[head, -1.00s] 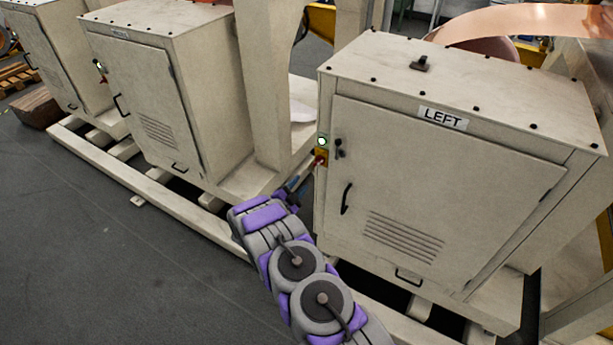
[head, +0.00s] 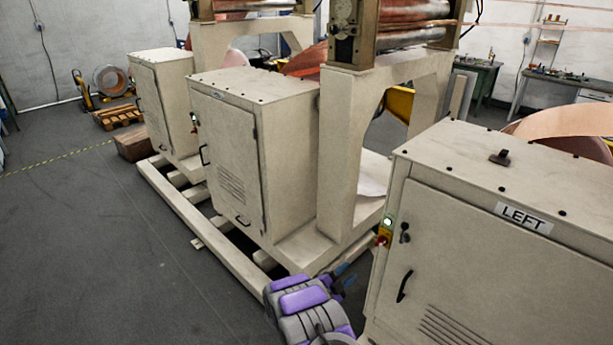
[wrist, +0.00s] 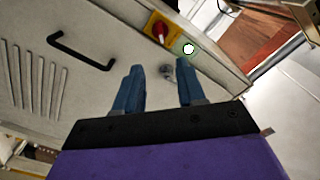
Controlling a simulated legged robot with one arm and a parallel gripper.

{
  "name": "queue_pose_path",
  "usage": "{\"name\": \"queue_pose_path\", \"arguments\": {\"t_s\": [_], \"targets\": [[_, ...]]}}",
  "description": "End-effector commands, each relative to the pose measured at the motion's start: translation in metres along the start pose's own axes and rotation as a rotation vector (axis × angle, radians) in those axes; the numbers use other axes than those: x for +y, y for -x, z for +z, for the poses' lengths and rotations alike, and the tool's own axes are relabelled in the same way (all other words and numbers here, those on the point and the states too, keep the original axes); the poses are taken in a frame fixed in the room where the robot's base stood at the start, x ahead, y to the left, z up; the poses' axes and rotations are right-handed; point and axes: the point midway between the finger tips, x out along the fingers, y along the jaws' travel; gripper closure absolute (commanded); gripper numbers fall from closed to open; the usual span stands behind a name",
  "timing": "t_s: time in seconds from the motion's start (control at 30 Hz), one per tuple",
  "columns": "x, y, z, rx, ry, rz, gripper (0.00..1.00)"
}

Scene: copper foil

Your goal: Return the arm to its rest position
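My gripper (wrist: 158,88) shows in the wrist view with its two blue fingers spread apart and nothing between them. It points at the front of a beige cabinet, near the door's small latch (wrist: 168,72). A red rotary switch (wrist: 160,28) on a yellow plate and a lit white-green button (wrist: 189,49) lie just beyond the fingertips. In the head view my gripper (head: 343,277) is at the bottom centre, low and left of the cabinet marked LEFT (head: 475,200). The purple and grey arm is mostly cut off by the bottom edge.
The LEFT cabinet stands close on the right. A second cabinet (head: 225,150) and beige frame posts (head: 340,150) stand behind my gripper. A low beige base rail (head: 185,208) runs along the floor. Open grey floor (head: 90,240) lies to the left.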

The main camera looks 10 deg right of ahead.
Motion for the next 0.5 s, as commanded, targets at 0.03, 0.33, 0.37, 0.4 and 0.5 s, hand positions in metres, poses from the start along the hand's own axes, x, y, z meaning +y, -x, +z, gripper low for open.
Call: {"name": "queue_pose_path", "arguments": {"t_s": [0.03, 0.33, 0.37, 0.4, 0.5], "targets": [[-0.003, -0.001, 0.000, -0.008, -0.002, 0.002, 0.61], [-0.063, -0.001, 0.015, -0.261, -0.009, 0.029, 0.61], [-0.071, 0.001, 0.015, -0.298, -0.006, 0.031, 0.61], [-0.080, 0.004, 0.017, -0.344, 0.001, 0.032, 0.61], [-0.104, 0.013, 0.017, -0.464, 0.020, 0.031, 0.61]]}}
